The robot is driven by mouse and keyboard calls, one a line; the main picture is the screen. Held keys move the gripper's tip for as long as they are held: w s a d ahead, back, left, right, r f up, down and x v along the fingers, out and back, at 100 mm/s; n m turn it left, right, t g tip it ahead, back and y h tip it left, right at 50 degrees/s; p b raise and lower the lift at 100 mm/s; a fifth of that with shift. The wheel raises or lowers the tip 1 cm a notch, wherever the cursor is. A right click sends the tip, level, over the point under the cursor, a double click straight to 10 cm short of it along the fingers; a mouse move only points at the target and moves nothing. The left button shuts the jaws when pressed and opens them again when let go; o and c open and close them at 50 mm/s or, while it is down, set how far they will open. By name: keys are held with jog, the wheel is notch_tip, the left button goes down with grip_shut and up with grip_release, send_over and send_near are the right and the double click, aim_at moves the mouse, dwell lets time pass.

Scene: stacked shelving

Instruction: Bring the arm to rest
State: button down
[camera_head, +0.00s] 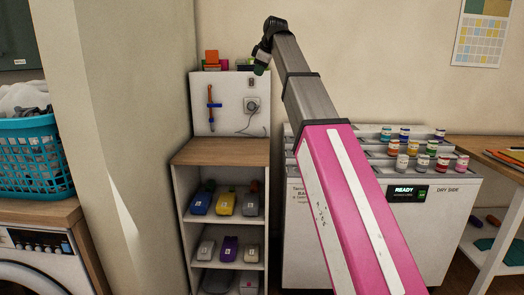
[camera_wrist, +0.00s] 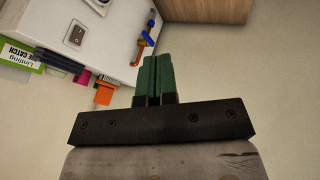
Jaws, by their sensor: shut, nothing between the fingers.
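My arm, pink then grey, reaches up and away from the bottom right of the head view. My gripper (camera_head: 260,68) is at its far end, in front of the wall beside the top right of the white back panel. In the wrist view my gripper (camera_wrist: 156,60) shows two green fingers pressed together, with nothing between them. The fingers point toward the panel and the wall. They look apart from the panel, though the exact gap cannot be told.
The white panel (camera_head: 230,125) carries a blue-orange tool (camera_head: 211,103) and a socket. A white machine (camera_head: 440,230) bears several small jars. A teal laundry basket (camera_head: 35,158) stands left. An orange block (camera_wrist: 104,94) shows near the fingers.

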jog(key=s+d+f+m+g+h, duration=0.1)
jog(key=s+d+f+m, duration=0.15)
jog(key=f, duration=1.05)
jog(key=s+d+f+m+g, duration=0.1)
jog(key=d+f+m, duration=0.25)
jog(key=f, duration=1.05)
jog(key=s+d+f+m+h, duration=0.15)
jog(key=d+f, duration=0.25)
jog(key=f, duration=0.9)
jog(key=s+d+f+m+g, duration=0.1)
jog(key=s+d+f+m, duration=0.1)
jog(key=s+f, duration=0.5)
jog(key=s+d+f+m+g+h, duration=0.1)
jog(key=s+d+f+m, duration=0.2)
jog(key=s+f, duration=0.4)
jog(key=s+d+f+m+g, duration=0.1)
jog(key=s+d+f+m, duration=0.2)
jog(key=f, duration=1.1)
jog(key=s+d, duration=0.2)
jog(key=s, duration=0.2)
jog(key=shift+s+f+g, duration=0.3)
jog(key=shift+s+f, duration=0.05)
jog(key=shift+m+h, duration=0.25)
